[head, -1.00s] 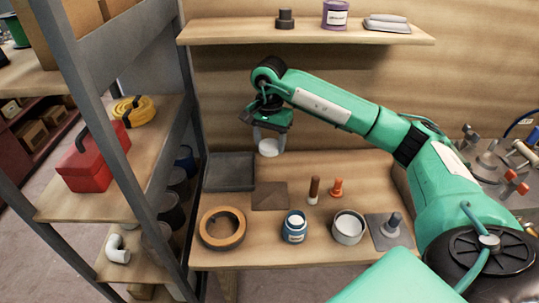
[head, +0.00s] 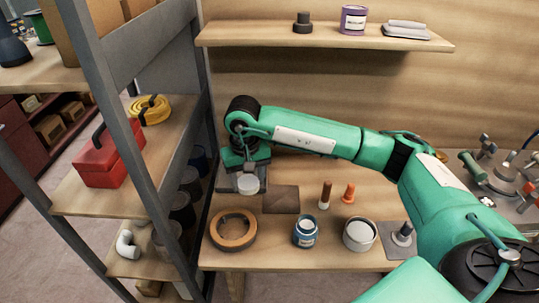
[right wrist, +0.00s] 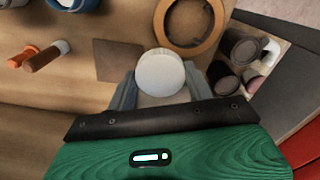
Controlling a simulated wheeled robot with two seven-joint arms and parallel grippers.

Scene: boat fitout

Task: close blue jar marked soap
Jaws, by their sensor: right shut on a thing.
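The blue jar (head: 306,239) stands upright near the front edge of the workbench, with a label on its side too small to read. Its top looks open, with pale contents. My right gripper (head: 248,180) is shut on a round white lid (head: 248,184), held above the bench to the left of and behind the jar. In the right wrist view the lid (right wrist: 160,73) sits between both fingers. The jar's blue edge (right wrist: 75,4) is cut off at the top of that view. My left gripper is not in view.
A wooden ring (head: 233,246) lies left of the jar, and a grey-white tin (head: 359,246) stands right of it. A brown mat (head: 281,199), a brown-handled tool (head: 325,194) and an orange one (head: 348,193) are behind. A shelf frame (head: 110,110) borders the left.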

